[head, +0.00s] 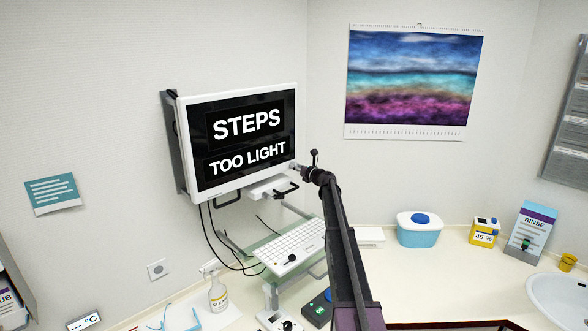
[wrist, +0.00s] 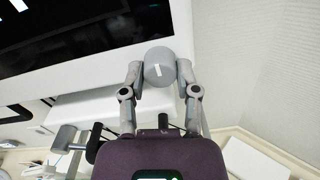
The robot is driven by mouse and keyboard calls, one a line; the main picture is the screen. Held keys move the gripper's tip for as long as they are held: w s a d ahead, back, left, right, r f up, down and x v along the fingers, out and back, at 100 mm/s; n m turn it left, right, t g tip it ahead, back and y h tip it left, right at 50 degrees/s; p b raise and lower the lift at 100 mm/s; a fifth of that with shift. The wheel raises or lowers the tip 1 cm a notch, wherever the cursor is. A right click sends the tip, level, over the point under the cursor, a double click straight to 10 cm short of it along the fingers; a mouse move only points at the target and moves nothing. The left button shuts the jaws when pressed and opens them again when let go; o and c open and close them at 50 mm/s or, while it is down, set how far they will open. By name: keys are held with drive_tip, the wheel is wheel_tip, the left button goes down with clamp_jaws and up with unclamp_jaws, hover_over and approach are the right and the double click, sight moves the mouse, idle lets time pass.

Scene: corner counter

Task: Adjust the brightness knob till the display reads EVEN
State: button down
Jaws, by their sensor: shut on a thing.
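The display (head: 240,140) is a white-framed screen on the wall at the left of the corner. It reads "STEPS" and, below, "TOO LIGHT". Its lower edge also shows in the wrist view (wrist: 85,78). The brightness knob (wrist: 159,66) is a grey round knob with a white mark, at the lower edge of the display. My gripper (wrist: 160,80) is shut on it, one finger on each side. In the head view my arm reaches up to the display's lower right corner, and I cannot make out the knob there.
A white keyboard (head: 290,244) stands on a stand below the display, with black handles and hanging cables near it. A spray bottle (head: 218,296) stands front left. A blue-lidded tub (head: 420,230) and a yellow box (head: 485,231) stand right of my arm.

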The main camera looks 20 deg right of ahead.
drive_tip(key=shift+a+n, duration=0.1)
drive_tip(key=shift+n, duration=4.2)
drive_tip(key=shift+c, duration=1.7)
unclamp_jaws()
drive_tip(key=shift+s, duration=0.15)
